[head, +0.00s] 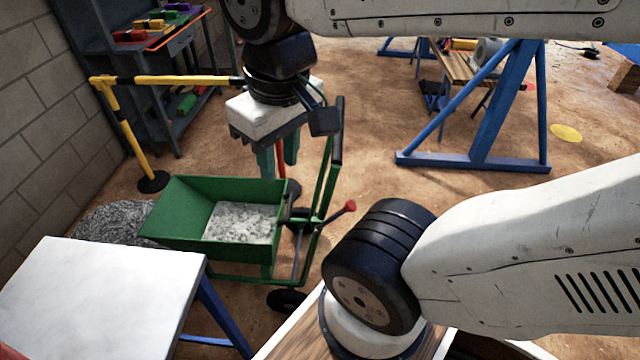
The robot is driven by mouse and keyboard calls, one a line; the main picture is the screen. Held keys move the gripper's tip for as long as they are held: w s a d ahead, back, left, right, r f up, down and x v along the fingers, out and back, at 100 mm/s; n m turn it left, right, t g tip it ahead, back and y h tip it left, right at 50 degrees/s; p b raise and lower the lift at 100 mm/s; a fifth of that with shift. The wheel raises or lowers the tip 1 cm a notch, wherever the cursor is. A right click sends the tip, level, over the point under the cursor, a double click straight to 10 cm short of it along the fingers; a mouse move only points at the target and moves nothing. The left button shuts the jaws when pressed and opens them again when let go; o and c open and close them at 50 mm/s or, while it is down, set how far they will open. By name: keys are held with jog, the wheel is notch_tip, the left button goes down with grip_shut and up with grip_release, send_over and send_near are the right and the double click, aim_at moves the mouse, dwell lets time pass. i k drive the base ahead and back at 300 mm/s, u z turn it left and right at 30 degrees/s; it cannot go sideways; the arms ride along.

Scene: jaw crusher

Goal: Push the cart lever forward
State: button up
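The green cart (175,205) stands left of centre, its tub holding grey gravel (240,223). Its tall green frame with a black handle bar (337,130) rises on the tub's right side. A lever with a red knob (350,206) sticks out to the right from a dark pivot by the tub. My gripper (279,168) points down above the tub's far edge, left of the handle bar. Its two teal fingers are apart, with no object visibly held. It is up and left of the red knob, apart from it. Its housing partly hides the fingers.
A white-topped table (95,295) stands at the lower left. Behind it are a gravel pile (115,225) and a yellow-black barrier (125,130). A dark shelf (95,60) lines the wall. A blue steel frame (490,110) stands at the upper right. Brown floor right of the cart is open.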

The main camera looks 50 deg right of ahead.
aim_at(350, 206)
jog(key=u, duration=1.05)
jog(key=k, duration=0.85)
jog(key=z, duration=0.7)
jog(key=i, duration=0.5)
jog(key=u, duration=0.05)
